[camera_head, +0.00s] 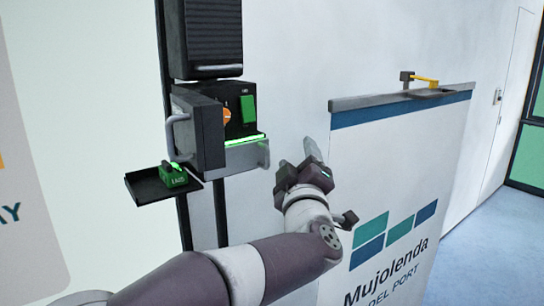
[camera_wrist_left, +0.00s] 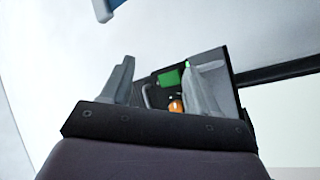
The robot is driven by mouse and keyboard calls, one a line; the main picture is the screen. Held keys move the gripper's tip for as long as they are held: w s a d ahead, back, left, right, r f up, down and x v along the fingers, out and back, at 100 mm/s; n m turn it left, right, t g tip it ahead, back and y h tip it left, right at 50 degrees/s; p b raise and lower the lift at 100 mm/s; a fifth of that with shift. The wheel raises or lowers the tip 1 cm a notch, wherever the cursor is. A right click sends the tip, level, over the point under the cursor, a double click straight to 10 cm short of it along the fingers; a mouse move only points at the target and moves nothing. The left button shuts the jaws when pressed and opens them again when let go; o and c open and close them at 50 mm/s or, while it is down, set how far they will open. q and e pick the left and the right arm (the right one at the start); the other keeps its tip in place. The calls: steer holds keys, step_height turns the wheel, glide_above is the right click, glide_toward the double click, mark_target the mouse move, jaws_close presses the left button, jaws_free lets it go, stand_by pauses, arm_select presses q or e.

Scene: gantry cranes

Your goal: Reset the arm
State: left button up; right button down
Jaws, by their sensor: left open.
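My left arm (camera_head: 225,270) reaches up from the bottom of the head view. My left gripper (camera_head: 298,160) is open with nothing between its fingers, in front of the white wall and to the right of the wall box. Its two grey fingers also show in the left wrist view (camera_wrist_left: 160,85), spread apart. The dark wall box (camera_head: 240,112) has an orange knob (camera_head: 227,117), a green block (camera_head: 248,109) and a glowing green strip. The box appears beyond the fingers in the wrist view (camera_wrist_left: 228,85). My right gripper is not in view.
The box's door (camera_head: 199,135) with a grey handle stands open to the left. A small black tray (camera_head: 148,193) below it holds a green padlock-like item (camera_head: 173,177). A white counter panel (camera_head: 400,150) stands at the right, with a yellow-armed device (camera_head: 424,79) on top.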

arm_select(q)
steer(key=s+a+f+m+g+h, duration=0.1)
steer(key=a+f+m+g, duration=0.25)
steer(key=f, duration=0.55)
steer(key=s+a+f+m+g+h, duration=0.1)
steer(key=s+a+f+m+g, duration=0.2)
steer(key=f, duration=0.6)
steer(key=a+f+m+g+h, duration=0.15)
steer(key=a+f+g, duration=0.3)
steer(key=f, duration=0.45)
steer(key=s+a+f+g+y, duration=0.1)
steer(key=s+a+f+g, duration=0.2)
steer(key=s, duration=0.4)
steer(key=s+a+f+m+g+y, duration=0.1)
steer(key=s+a+f+g, duration=0.1)
steer(key=s+a+f, duration=0.3)
steer(key=s+a+f+m+g+y+b, duration=0.1)
steer(key=s+a+f+g, duration=0.2)
steer(key=s, duration=0.6)
step_height(320, 180, down, 3)
steer(key=shift+s+a+r+g, duration=0.15)
steer(key=shift+s+a+g, duration=0.15)
steer(key=shift+a, duration=0.45)
steer(key=shift+w, duration=0.1)
